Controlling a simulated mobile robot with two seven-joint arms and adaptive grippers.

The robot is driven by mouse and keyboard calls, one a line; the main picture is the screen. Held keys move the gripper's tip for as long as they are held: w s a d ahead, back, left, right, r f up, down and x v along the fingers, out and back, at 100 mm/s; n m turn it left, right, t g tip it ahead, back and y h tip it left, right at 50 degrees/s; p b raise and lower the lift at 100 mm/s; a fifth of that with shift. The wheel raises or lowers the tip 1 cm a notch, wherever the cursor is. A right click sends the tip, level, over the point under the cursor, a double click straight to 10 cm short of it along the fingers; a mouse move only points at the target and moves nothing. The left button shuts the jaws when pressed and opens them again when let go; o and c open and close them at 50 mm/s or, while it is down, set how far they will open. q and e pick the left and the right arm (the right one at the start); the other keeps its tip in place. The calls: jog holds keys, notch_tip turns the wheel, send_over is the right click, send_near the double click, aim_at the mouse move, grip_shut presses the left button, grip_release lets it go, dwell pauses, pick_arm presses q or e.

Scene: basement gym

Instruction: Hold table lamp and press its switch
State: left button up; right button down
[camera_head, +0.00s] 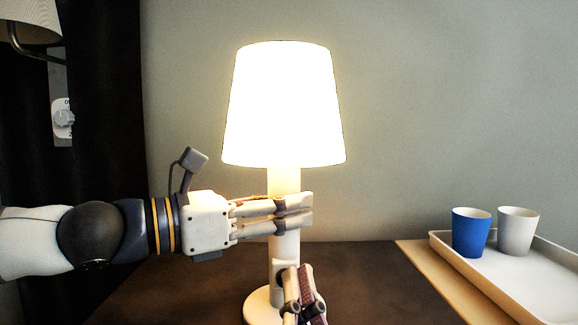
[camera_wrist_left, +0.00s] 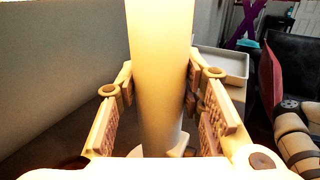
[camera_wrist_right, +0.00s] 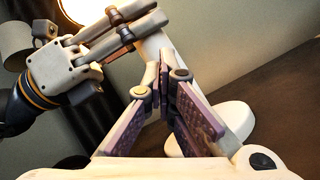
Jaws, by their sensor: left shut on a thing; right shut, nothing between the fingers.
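The table lamp (camera_head: 284,105) stands upright on the dark table, and its shade glows brightly. Its pale stem fills the middle of the left wrist view (camera_wrist_left: 161,75). My left gripper (camera_head: 308,211) is shut around the upper stem, just below the shade, with a finger on each side. My right gripper (camera_head: 291,276) is shut and empty at the lower stem, just above the round base (camera_head: 262,306). In the right wrist view its fingertips (camera_wrist_right: 165,70) meet close to the stem. The switch is not clearly seen; the right fingers cover part of the lower stem.
A white tray (camera_head: 437,240) with a blue cup (camera_head: 470,232) and a white cup (camera_head: 517,231) is at the right. A wall lamp (camera_head: 30,20) and a dial (camera_head: 63,118) are at the left. The dark table (camera_head: 370,275) is clear between lamp and tray.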

jog(key=shift+s, duration=0.15)
jog(key=s, duration=0.6)
jog(key=shift+d, duration=0.15)
pick_arm(q)
jog(key=o, duration=1.2)
jog(key=shift+o, duration=0.2)
